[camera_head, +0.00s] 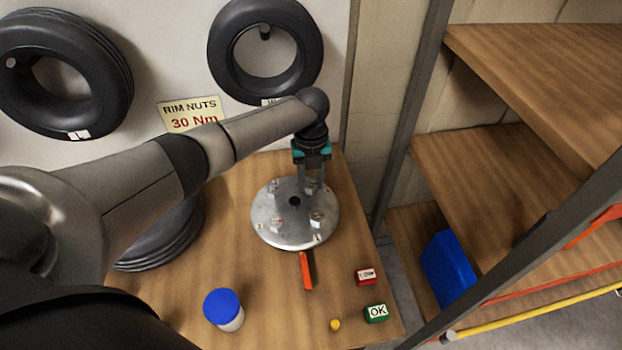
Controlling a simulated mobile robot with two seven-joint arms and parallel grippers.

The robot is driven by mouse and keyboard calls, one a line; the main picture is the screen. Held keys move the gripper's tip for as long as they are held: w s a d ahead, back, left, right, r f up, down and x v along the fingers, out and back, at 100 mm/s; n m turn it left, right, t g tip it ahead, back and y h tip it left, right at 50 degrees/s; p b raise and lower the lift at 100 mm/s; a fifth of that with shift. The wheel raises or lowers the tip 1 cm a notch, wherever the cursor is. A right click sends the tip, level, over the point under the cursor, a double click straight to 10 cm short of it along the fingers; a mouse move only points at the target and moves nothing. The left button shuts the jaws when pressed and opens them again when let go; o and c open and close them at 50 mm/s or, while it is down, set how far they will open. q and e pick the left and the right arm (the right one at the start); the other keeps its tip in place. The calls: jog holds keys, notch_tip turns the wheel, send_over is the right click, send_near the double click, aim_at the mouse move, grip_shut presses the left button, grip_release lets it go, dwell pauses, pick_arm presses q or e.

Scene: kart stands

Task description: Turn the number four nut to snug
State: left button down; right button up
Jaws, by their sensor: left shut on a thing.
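A round silver rim disc (295,237) lies flat on the wooden table, with a dark hole (294,201) in its middle. Small nuts stand around the hole: one at front left (278,222), one at front right (317,220) and one at back left (275,186). Their number marks are too small to read. My left gripper (312,190) points straight down at the back right of the disc. It is shut on a nut there, which its fingers mostly hide, so I cannot tell its number. My right gripper is not in view.
An orange bar (306,271) lies in front of the disc. A blue-capped jar (223,309), a red block (366,277), a green OK block (376,313) and a yellow ball (335,324) stand nearer. A tyre (165,243) lies left. Shelves (480,165) stand right.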

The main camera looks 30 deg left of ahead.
aim_at(311, 184)
pick_arm(q)
jog(key=c, duration=0.5)
grip_release()
jog(key=shift+r, duration=0.15)
notch_tip(311, 184, up, 15)
dwell(0.5)
